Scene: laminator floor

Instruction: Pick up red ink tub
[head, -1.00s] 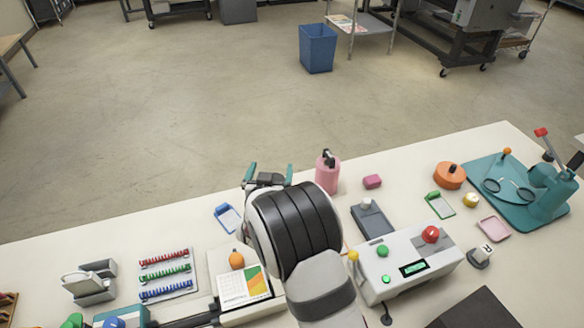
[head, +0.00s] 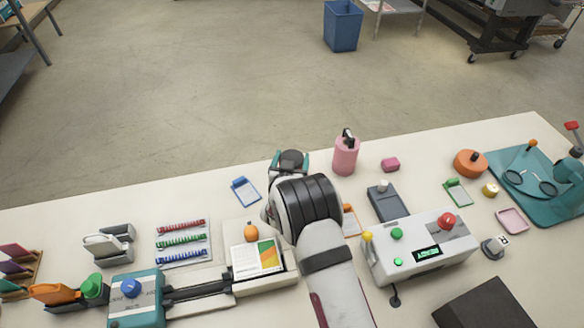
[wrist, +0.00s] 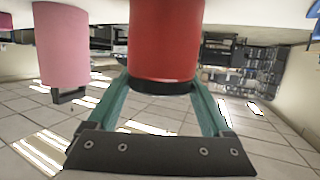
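In the wrist view, the red ink tub (wrist: 166,42) stands upper middle between the teal fingers of my gripper (wrist: 162,88). That view looks upside down, and a dark band runs along the tub's lower visible edge. The fingers reach to both sides of the tub; whether they press on it cannot be told. In the head view, my gripper (head: 291,162) is over the rear table edge area, left of the pink bottle, its teal fingers apart around a dark round shape. My arm hides much there, and no red side of the tub shows.
The pink bottle (head: 345,156) stands close on the right and shows in the wrist view (wrist: 62,45). A blue clipboard (head: 245,191) lies to the left. The table's rear edge is near.

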